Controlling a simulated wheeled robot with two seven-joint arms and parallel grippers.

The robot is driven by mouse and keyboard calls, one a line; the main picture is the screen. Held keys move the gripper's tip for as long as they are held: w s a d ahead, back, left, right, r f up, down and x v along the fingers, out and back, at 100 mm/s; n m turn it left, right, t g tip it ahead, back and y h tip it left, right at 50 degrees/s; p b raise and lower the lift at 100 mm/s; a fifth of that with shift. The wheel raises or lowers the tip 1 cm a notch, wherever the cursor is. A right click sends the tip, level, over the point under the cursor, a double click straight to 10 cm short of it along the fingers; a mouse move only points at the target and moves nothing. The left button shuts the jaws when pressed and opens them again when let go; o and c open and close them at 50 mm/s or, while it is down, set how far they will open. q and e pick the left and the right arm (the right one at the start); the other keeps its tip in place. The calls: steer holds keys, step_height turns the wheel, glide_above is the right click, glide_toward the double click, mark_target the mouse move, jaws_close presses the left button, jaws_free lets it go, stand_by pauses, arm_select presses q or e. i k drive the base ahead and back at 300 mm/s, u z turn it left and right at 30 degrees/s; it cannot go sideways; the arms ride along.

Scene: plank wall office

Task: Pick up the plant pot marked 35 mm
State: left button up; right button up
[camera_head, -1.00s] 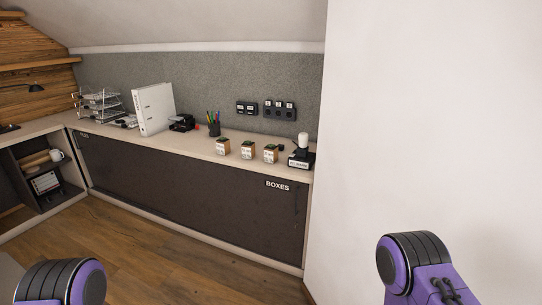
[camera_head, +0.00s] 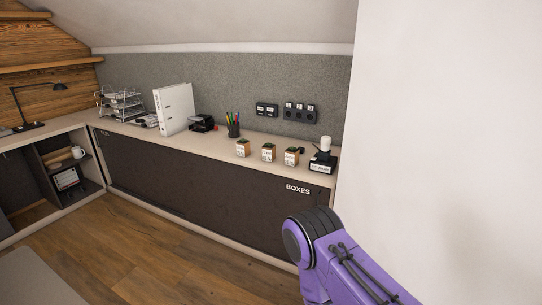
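The label text is too small to read, so I cannot tell which one is marked 35 mm. A purple and black link of my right arm shows at the lower right, well short of the counter. Neither gripper is in the picture.
A white-topped device on a dark labelled base (camera_head: 323,163) stands right of the pots, by the white wall (camera_head: 440,120). A pen cup (camera_head: 234,130), hole punch (camera_head: 202,124) and white binder (camera_head: 175,108) stand to the left. The wooden floor (camera_head: 150,240) before the cabinet is clear.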

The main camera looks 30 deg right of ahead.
mark_target(291, 154)
steer(key=z, duration=0.05)
steer(key=i, duration=3.1)
steer(key=z, duration=3.05)
